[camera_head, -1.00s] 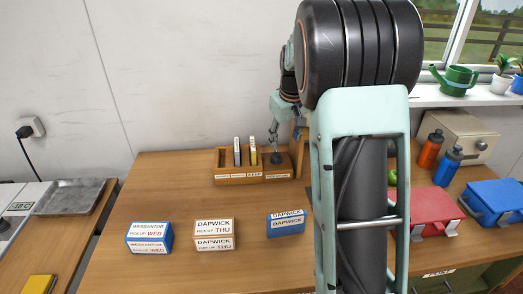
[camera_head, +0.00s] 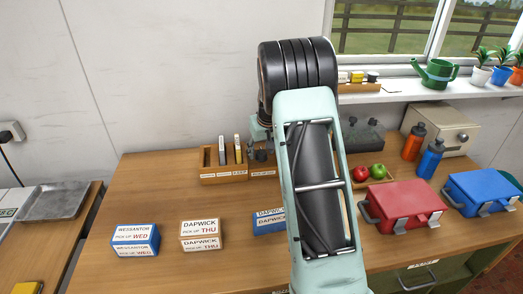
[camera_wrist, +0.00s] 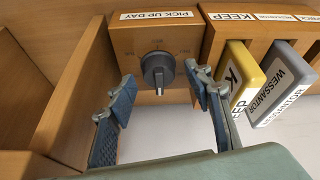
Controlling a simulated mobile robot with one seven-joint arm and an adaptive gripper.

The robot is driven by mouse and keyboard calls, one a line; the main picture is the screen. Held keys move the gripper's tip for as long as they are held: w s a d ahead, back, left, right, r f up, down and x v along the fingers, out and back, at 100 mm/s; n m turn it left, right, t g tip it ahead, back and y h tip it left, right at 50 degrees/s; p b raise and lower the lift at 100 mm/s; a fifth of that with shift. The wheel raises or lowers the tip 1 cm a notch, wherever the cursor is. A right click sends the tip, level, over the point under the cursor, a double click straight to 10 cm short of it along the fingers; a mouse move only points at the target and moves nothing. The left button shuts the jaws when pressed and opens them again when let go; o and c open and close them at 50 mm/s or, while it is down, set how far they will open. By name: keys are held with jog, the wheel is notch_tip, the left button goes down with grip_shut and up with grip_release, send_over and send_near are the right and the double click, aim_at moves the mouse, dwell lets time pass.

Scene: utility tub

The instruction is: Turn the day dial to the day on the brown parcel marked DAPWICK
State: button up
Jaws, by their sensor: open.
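The day dial (camera_wrist: 158,72) is a dark round knob on a wooden box front under a label reading PICK UP DAY. In the head view, the brown parcel (camera_head: 185,245) marked DAPWICK reads PICK UP THU and sits on the table. A blue parcel (camera_head: 257,224), also marked DAPWICK, is partly hidden behind my arm.
A blue parcel (camera_head: 154,244) marked WESSANTOR reads PICK UP WED. A wooden rack (camera_head: 208,179) beside the dial holds upright cards. A red box (camera_head: 402,199), a blue box (camera_head: 484,185) and two bottles stand right.

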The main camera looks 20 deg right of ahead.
jog(key=shift+w+f, duration=0.15)
jog(key=shift+f, duration=0.2)
jog(key=shift+c, duration=0.2)
jog(key=c, duration=1.1)
